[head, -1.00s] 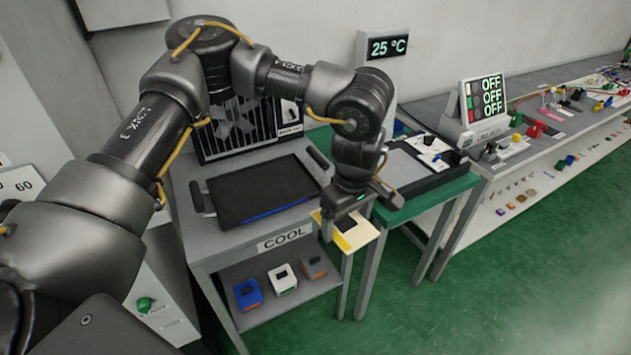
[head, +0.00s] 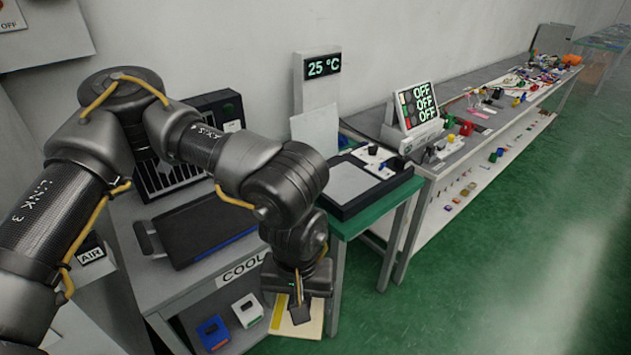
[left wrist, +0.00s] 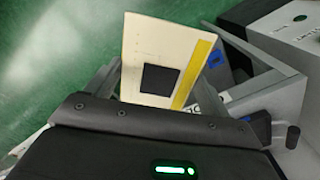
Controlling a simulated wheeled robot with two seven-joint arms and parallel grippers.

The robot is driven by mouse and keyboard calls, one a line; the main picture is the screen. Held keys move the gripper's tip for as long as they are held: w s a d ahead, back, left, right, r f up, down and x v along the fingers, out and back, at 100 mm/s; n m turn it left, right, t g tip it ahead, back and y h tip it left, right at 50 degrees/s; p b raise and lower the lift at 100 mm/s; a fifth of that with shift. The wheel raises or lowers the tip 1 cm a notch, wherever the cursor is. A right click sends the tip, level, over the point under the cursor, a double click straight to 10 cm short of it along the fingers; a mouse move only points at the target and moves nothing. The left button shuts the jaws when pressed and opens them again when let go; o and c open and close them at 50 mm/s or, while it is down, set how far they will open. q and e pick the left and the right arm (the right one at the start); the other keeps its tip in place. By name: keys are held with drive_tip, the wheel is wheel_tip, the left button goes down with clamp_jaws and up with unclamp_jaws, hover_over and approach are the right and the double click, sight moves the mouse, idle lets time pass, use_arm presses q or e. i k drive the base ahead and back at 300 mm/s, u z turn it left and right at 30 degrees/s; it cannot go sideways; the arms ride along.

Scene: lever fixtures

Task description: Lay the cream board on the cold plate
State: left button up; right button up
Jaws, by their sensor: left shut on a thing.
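The cream board (head: 312,325) has a yellow strip along one edge and a dark square. It also shows in the left wrist view (left wrist: 145,45). My left gripper (head: 300,300) is shut on the board and holds it in front of the bench's right front corner, clear of the bench top. The cold plate appears to be the dark, flat tray-like plate (head: 205,232) with side handles and a blue front edge, on the bench marked COOL. My arm hides its right end. The plate's visible surface is bare. My right gripper is not in view.
Blue and white boxes (head: 247,310) stand on the shelf below. A black grille unit (head: 170,165) stands behind the plate. To the right, a green-edged table (head: 385,205) holds a pale panel in a black frame. Green floor (head: 480,290) is open at the right.

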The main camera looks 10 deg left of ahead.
sight(350, 177)
drive_tip(key=u, duration=0.6)
drive_tip(key=i, duration=0.95)
drive_tip(key=z, duration=2.1)
